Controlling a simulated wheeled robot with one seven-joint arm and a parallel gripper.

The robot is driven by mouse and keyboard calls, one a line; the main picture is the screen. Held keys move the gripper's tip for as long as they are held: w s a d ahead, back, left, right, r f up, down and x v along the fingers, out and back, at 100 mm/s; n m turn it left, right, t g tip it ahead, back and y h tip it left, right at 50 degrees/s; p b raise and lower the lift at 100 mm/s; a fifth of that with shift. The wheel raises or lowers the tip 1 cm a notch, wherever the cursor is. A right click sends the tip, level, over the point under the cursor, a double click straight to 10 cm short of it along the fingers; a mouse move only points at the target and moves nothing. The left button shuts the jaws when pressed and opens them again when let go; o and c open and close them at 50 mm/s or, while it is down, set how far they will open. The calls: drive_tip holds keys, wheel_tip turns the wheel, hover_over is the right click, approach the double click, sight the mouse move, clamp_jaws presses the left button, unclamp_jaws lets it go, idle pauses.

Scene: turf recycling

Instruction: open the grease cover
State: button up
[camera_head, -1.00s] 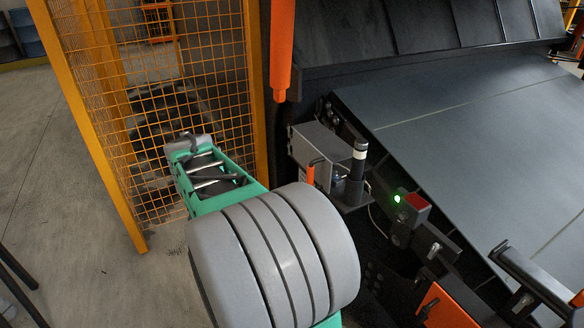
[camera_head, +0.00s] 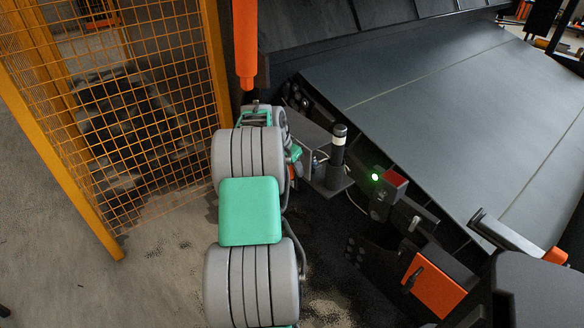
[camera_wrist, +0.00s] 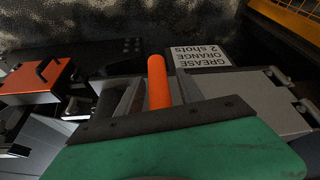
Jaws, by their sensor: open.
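The grey grease box with its flat cover (camera_wrist: 268,95) lies at the right in the wrist view, with hinge-like fittings at its edge. In the head view, part of the grey box (camera_head: 312,140) shows, and my arm hides the handle and most of my gripper.
A dark post with a white band (camera_head: 338,145) stands right of the box. A green-lit control block (camera_head: 385,187) and an orange panel (camera_head: 435,285) are farther right. The orange mesh fence (camera_head: 130,110) is left. An orange tube (camera_head: 245,45) hangs above my arm.

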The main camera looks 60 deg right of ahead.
drive_tip(key=shift+c, duration=0.2)
clamp_jaws()
idle(0.3)
idle(0.9)
